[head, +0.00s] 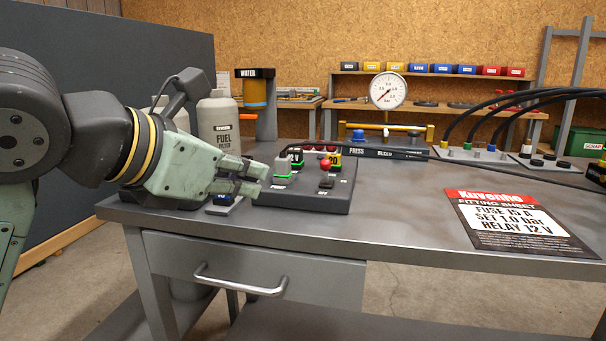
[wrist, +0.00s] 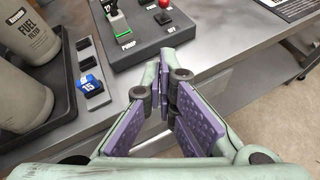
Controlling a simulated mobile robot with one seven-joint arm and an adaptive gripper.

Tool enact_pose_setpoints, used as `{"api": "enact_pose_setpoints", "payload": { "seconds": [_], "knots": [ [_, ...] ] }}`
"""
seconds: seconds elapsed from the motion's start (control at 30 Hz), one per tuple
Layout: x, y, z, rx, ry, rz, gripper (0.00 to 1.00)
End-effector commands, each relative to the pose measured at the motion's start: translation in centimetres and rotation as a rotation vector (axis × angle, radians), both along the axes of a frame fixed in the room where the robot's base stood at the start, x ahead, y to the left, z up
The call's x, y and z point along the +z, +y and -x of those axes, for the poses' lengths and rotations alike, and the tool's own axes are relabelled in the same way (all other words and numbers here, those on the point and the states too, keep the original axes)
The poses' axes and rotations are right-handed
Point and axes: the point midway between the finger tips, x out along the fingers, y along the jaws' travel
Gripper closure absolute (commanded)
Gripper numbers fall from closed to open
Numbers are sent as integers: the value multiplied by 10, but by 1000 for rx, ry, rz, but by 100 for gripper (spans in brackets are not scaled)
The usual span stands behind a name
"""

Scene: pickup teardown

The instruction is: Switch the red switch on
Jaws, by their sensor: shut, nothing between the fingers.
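The red switch shows as a red ball-shaped knob (head: 326,164) on the dark control panel (head: 310,200), above a black base. My gripper (head: 262,180) is shut and empty at the left side of the panel, left of the red knob. In the wrist view, my gripper's fingertips (wrist: 157,78) are in front of the panel's near edge, apart from the switch.
A grey lever with a green base (head: 282,172) stands on the panel between my gripper and the red knob. Fuel filter canisters (head: 218,125) stand behind my gripper. A blue fuse (wrist: 90,85) sits in a strip to the left. The bench right of the panel is clear up to the fitting sheet (head: 515,222).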

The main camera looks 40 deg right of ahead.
Motion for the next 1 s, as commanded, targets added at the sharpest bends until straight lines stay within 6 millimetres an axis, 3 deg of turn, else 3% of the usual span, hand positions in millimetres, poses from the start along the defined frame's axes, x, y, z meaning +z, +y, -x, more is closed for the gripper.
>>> {"api": "enact_pose_setpoints", "payload": {
  "seconds": [0.17, 0.53, 0.73, 1.0],
  "knots": [
    [-11, -19, -6, -5, 3, 0, 100],
    [-45, -85, -28, -6, 3, 0, 100],
    [-34, -111, -34, -5, 2, 1, 100],
    [-32, -120, -37, -1, 2, 0, 100]
  ]
}}
